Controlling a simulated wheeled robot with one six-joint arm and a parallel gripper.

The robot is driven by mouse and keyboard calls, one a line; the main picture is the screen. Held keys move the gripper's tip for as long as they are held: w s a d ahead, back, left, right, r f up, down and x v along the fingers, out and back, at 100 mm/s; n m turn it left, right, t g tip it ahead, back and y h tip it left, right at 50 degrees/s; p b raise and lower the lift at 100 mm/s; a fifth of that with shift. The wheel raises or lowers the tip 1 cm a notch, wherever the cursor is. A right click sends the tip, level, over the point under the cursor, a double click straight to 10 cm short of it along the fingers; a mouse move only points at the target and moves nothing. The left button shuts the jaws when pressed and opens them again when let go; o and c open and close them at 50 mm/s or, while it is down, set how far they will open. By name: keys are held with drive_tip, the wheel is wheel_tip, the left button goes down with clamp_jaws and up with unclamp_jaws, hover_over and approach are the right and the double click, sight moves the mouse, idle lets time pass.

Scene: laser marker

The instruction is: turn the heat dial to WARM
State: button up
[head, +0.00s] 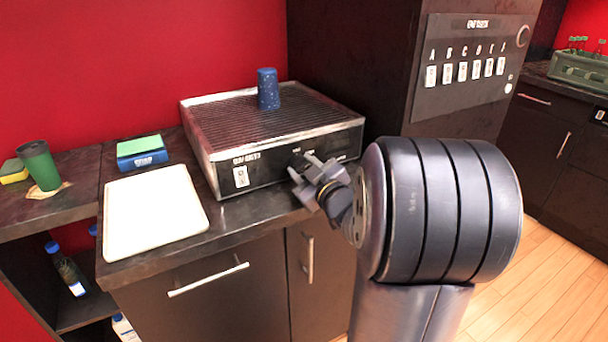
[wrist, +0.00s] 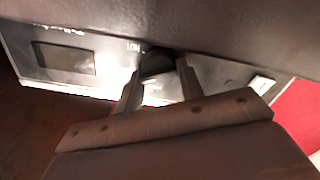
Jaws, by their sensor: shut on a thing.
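The heat dial (wrist: 156,64) is a dark round knob on the front panel of the metal warmer (head: 222,175). In the wrist view it sits between the two fingers of my gripper (wrist: 161,72), which are shut on it. In the head view my gripper (head: 303,168) reaches the right half of the front panel and mostly hides the dial. Small white labels show around the dial, but I cannot read which setting it points to.
A blue speckled cup (head: 268,90) stands on the warmer's ribbed top. A white switch (head: 241,176) is on the panel's left. A white board (head: 153,212), a sponge box (head: 141,152) and a green cup (head: 39,165) are on the left. A lettered switch panel (head: 468,70) is on the right.

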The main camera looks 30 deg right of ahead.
idle(0.3)
drive_tip(key=o, duration=1)
drive_tip(key=s, duration=1.1)
drive_tip(key=shift+d+p, duration=0.2)
drive_tip(key=shift+p, duration=0.1)
drive_tip(key=shift+w, duration=0.1)
